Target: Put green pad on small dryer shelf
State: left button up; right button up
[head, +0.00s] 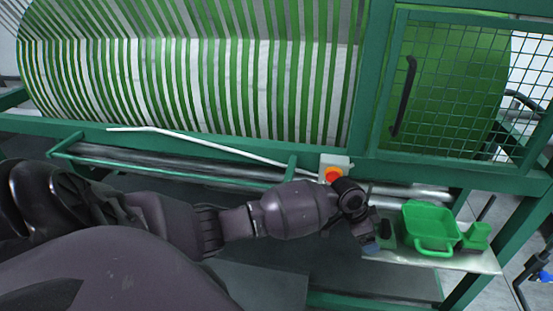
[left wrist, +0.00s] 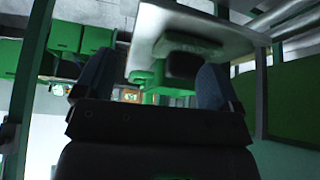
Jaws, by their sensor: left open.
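A small dark green piece, probably the green pad (head: 386,236), is on the shelf's left end, right beside my left gripper (head: 372,238). In the left wrist view my left gripper (left wrist: 158,62) has its two fingers spread apart. A green-and-dark block (left wrist: 190,44), probably the pad, shows beyond and between them; I cannot tell whether they touch it. My right gripper is not in view.
A red button box (head: 334,168) sits just above my wrist. The green dryer frame and mesh door (head: 450,85) rise behind.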

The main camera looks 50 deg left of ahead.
pick_arm(q)
jog(key=s+f+n+t, duration=0.45)
jog(key=s+f, duration=0.45)
jog(key=s, duration=0.6)
jog(key=s+a+n+t+y, duration=0.1)
jog(key=s+a+n+y, duration=0.1)
jog(key=s, duration=0.5)
jog(key=s+a+n+t+y, duration=0.2)
jog(key=s+a, duration=0.2)
jog(key=s, duration=0.3)
jog(key=shift+s+a+r+y, duration=0.15)
jog(key=shift+a+r+y, duration=0.05)
jog(key=shift+a+y, duration=0.1)
